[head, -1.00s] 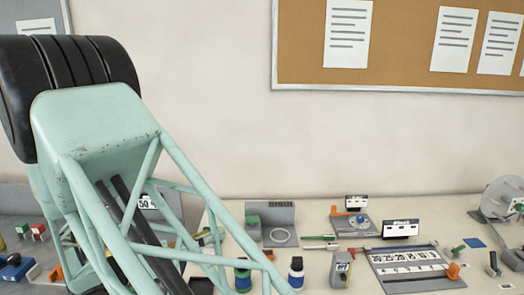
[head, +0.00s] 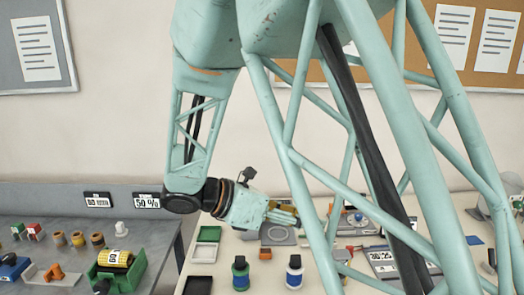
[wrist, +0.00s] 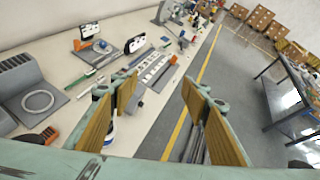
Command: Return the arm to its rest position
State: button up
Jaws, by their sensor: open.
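My gripper (head: 284,214) hangs over the cream bench in the head view, at the end of my teal arm, pointing right. In the wrist view my gripper (wrist: 155,105) shows its tan-padded fingers spread wide apart, with nothing between them. The fingers are above the bench's front edge and the floor strip beside it. My lattice arm link covers much of the right half of the head view.
The cream bench (wrist: 60,52) holds a grey plate with a ring (wrist: 40,100), a labelled board (wrist: 152,68) and small bottles (head: 240,272). A grey table (head: 150,235) with a yellow roll (head: 115,258) stands left. A dark-framed table (wrist: 290,85) stands across the floor.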

jog(key=s+d+r+m+g+y, duration=0.1)
jog(key=s+d+r+m+g, duration=0.2)
jog(key=s+d, duration=0.5)
jog(key=s+d+r+m+g+y, duration=0.1)
jog(key=s+d+m+g+y, duration=0.1)
jog(key=s+d+m, duration=0.5)
jog(key=s+a+r+m+t+y, duration=0.2)
jog(key=s+a+r+m+y, duration=0.1)
jog(key=s+m, duration=0.4)
jog(key=s+a+r+m+t+y, duration=0.3)
jog(key=s+m+y, duration=0.3)
jog(key=s, duration=0.7)
jog(key=shift+s+a+r+m+p, duration=0.2)
jog(key=shift+r+m+p, duration=0.2)
jog(key=shift+m, duration=0.2)
dwell(2.6)
